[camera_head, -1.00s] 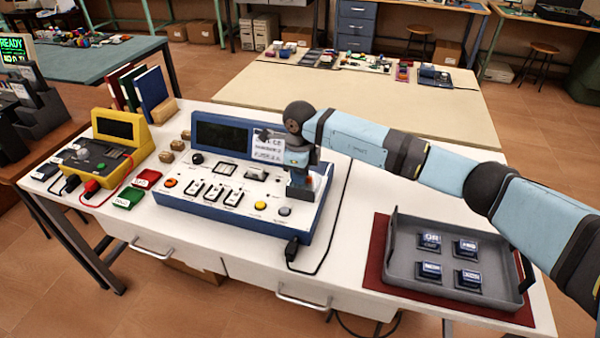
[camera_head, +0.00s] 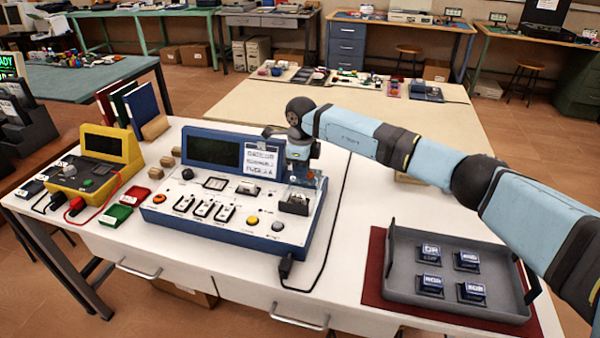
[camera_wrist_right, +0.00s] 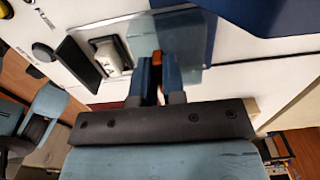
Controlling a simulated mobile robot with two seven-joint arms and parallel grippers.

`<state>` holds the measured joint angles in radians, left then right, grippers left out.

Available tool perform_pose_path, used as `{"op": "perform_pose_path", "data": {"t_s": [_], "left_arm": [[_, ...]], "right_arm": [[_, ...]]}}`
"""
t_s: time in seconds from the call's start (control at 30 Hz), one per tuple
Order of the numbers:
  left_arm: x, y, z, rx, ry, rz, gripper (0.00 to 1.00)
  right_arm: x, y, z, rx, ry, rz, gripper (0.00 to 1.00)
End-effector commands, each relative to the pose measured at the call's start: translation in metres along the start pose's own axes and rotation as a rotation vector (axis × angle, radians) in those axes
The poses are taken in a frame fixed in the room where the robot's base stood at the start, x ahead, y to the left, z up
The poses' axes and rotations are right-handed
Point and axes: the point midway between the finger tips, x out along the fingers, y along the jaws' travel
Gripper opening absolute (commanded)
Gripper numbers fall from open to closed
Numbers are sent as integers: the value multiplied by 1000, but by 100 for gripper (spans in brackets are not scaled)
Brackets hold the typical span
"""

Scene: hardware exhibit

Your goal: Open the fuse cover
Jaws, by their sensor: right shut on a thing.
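The blue and white console (camera_head: 215,232) stands on the white table. The clear fuse cover (camera_head: 318,186) is at its right end, and it appears tilted up behind the white fuse block (camera_head: 294,201). My right gripper (camera_head: 303,181) is above and behind that block, with its fingers pointing down. In the right wrist view, the blue fingers (camera_wrist_right: 158,80) are shut on the see-through cover (camera_wrist_right: 178,42), with a small red-orange part between them. The fuse block (camera_wrist_right: 112,57) shows uncovered in its recess beside a black part. My left gripper is not in view.
A grey tray (camera_head: 399,280) with several dark blue key blocks lies on a red mat at the right. A yellow device (camera_head: 98,168), red and green blocks and wooden blocks are at the left. A black cable runs along the console's right side.

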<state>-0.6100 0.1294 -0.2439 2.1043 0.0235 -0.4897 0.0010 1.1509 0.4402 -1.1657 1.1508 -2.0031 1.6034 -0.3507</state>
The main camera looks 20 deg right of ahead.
Motion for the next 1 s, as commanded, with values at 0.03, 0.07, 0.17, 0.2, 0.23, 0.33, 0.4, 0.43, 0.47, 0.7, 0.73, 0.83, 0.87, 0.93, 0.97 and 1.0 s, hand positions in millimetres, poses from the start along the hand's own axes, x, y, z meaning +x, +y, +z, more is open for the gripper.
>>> {"op": "perform_pose_path", "data": {"t_s": [0.03,0.07,0.17,0.2,0.23,0.33,0.4,0.43,0.47,0.7,0.73,0.83,0.87,0.93,0.97,1.0], "left_arm": [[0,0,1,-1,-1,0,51],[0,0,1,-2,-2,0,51],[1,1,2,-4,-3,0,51],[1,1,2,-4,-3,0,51],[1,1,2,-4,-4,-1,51],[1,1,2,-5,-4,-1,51],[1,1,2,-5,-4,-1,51],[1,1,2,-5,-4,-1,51],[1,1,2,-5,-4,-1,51],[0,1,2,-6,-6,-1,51],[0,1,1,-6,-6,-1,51],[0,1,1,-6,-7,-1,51],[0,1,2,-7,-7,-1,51],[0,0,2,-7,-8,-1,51],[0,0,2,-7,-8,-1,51],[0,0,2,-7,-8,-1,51]], "right_arm": [[0,0,0,0,-1,0,13],[0,0,0,0,-1,0,20],[0,0,0,0,-1,0,36],[0,0,0,0,-1,0,36],[0,0,0,0,-1,0,36],[0,0,0,0,-1,0,36],[0,0,0,0,-1,0,36],[-1,0,0,0,-1,0,36],[-2,0,0,0,-1,0,36],[-39,0,1,-1,-3,-3,36],[-46,0,1,-1,-3,-3,36],[-70,-1,0,0,-3,-4,36],[-77,-1,0,0,-3,-3,36],[-92,0,0,0,-2,-3,36],[-98,0,0,0,-2,-3,36],[-106,0,0,0,-3,-3,36]]}}
